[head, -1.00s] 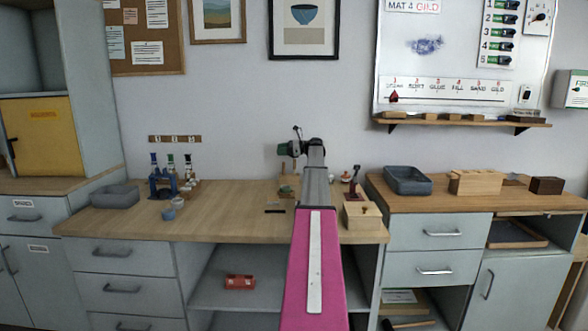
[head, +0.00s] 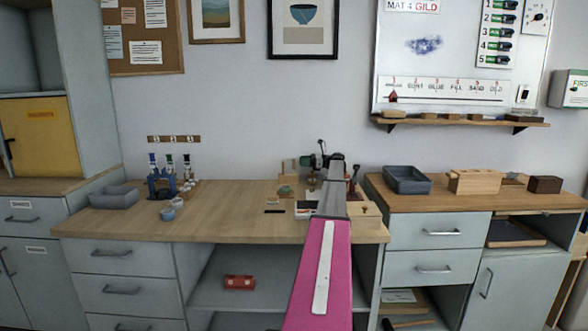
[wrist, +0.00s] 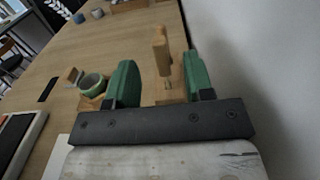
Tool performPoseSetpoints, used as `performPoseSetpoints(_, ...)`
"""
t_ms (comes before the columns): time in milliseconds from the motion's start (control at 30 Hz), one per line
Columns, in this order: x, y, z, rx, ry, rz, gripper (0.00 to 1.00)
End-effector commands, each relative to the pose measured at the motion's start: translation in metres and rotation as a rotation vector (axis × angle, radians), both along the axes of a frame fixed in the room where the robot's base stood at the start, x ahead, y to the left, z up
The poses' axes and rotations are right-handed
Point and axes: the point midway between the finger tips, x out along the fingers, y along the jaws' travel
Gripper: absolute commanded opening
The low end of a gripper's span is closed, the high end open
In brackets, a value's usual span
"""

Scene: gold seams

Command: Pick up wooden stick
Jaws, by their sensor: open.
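My gripper (wrist: 163,80) is open, with one green finger on each side of the stick in the picture. I see no clear contact, and the depth between fingers and stick is hard to judge. In the head view my gripper (head: 314,162) is over the back of the bench, and the stick there is too small to tell for sure.
A dark flat bar (wrist: 48,89) lies farther left. The wall (wrist: 250,70) is close on the right. Bottles in a blue rack (head: 162,183) stand left on the bench.

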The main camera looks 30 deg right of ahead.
Motion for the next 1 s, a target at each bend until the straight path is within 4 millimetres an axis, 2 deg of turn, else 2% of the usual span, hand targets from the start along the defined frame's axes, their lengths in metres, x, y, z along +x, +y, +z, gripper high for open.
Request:
performPoseSetpoints(267, 0.01, 0.019, 0.002, -0.001, -0.001, 0.002, 0.48)
performPoseSetpoints(533, 0.031, 0.053, 0.002, -0.001, -0.001, 0.002, 0.48)
performPoseSetpoints(833, 0.036, 0.059, 0.002, -0.001, -0.001, 0.0, 0.48)
performPoseSetpoints(867, 0.036, 0.059, 0.002, -0.001, -0.001, 0.0, 0.45)
performPoseSetpoints(1000, 0.036, 0.059, 0.002, -0.001, -0.001, 0.0, 0.0)
